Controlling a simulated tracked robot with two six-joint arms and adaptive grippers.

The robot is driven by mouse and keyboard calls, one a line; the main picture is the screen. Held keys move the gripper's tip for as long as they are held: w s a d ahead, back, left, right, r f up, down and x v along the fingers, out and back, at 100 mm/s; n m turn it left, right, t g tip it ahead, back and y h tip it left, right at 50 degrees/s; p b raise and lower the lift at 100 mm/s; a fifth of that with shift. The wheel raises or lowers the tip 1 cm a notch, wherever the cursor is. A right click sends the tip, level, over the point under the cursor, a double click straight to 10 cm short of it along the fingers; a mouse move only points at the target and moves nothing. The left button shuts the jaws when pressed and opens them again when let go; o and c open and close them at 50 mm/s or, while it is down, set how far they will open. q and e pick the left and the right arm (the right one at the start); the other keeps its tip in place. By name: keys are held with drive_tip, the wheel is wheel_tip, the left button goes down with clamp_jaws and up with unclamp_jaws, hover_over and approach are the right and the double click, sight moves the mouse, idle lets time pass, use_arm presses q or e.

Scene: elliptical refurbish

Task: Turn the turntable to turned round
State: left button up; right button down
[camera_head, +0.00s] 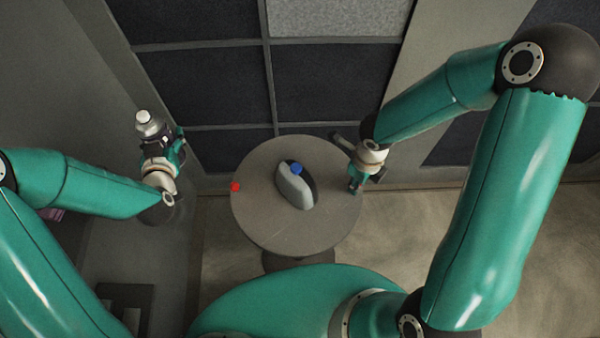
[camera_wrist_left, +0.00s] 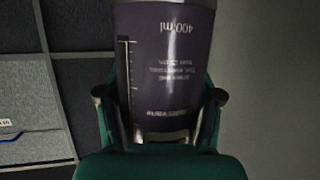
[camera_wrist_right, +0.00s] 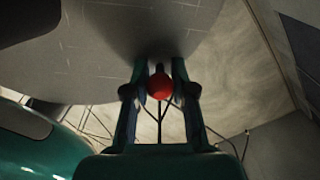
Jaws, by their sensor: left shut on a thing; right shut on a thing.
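The turntable (camera_head: 255,222) is a round grey disc on a stand in the middle of the head view. A grey and dark rounded part (camera_head: 294,189) with a blue spot (camera_head: 296,169) rests on it. One red knob (camera_head: 235,187) shows at its left rim. My right gripper (camera_head: 355,184) is at the right rim, shut on another red knob (camera_wrist_right: 160,87), seen between its fingers in the right wrist view. My left gripper (camera_head: 163,152) is shut on a dark bottle (camera_wrist_left: 165,60) marked 400 ml, held upright left of the turntable and apart from it.
A wall of dark panels (camera_head: 205,82) stands close behind the turntable. My right arm reaches in over the right side. The floor (camera_head: 400,228) right of the turntable looks clear. A dark frame-like thing (camera_head: 125,292) lies at lower left.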

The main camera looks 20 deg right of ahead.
drive_tip(key=shift+w+a+f, duration=0.1)
drive_tip(key=shift+w+a, duration=0.05)
idle(0.3)
drive_tip(key=c, duration=0.9)
unclamp_jaws()
drive_tip(key=shift+c, duration=0.2)
